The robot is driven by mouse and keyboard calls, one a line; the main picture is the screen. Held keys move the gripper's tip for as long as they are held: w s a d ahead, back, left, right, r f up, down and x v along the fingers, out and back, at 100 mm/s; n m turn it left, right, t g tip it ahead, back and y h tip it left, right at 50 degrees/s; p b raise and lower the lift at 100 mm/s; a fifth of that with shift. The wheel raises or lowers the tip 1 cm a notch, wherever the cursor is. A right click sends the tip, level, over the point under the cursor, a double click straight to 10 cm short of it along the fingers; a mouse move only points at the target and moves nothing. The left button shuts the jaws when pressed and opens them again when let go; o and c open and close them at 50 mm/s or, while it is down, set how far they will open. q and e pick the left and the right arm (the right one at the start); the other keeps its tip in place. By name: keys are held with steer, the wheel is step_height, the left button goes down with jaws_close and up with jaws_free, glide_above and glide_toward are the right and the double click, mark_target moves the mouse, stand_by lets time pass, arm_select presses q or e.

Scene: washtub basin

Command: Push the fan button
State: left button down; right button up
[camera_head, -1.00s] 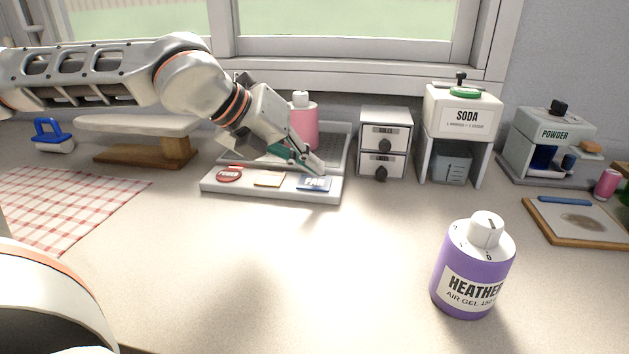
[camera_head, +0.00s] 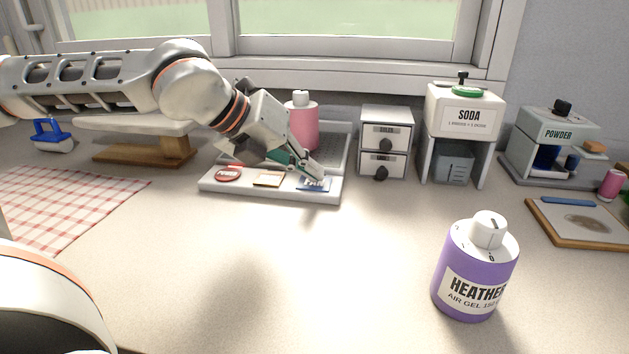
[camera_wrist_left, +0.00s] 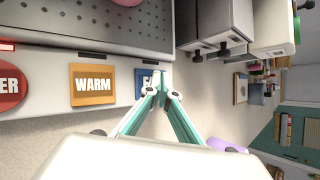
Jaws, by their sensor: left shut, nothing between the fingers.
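The fan button (camera_head: 314,185) is a blue rectangle with white letters at the right end of a white control panel (camera_head: 285,196). It also shows in the left wrist view (camera_wrist_left: 142,82), partly hidden by my fingertips. My left gripper (camera_head: 318,177) is shut and empty, with its tips over the fan button. I cannot tell for sure whether the tips touch it. In the left wrist view the closed fingertips (camera_wrist_left: 161,78) overlap the button's right side. My right gripper is not in view.
An orange WARM button (camera_wrist_left: 93,85) and a red round power button (camera_head: 228,174) sit left on the panel. A pink bottle (camera_head: 301,125) stands behind on a perforated tray. Small drawers (camera_head: 386,140) stand right. A purple HEATHER can (camera_head: 474,270) stands in front at right.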

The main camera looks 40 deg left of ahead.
mark_target(311, 183)
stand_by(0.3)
arm_select(q)
steer(key=shift+r, duration=0.55)
steer(key=shift+r, duration=3)
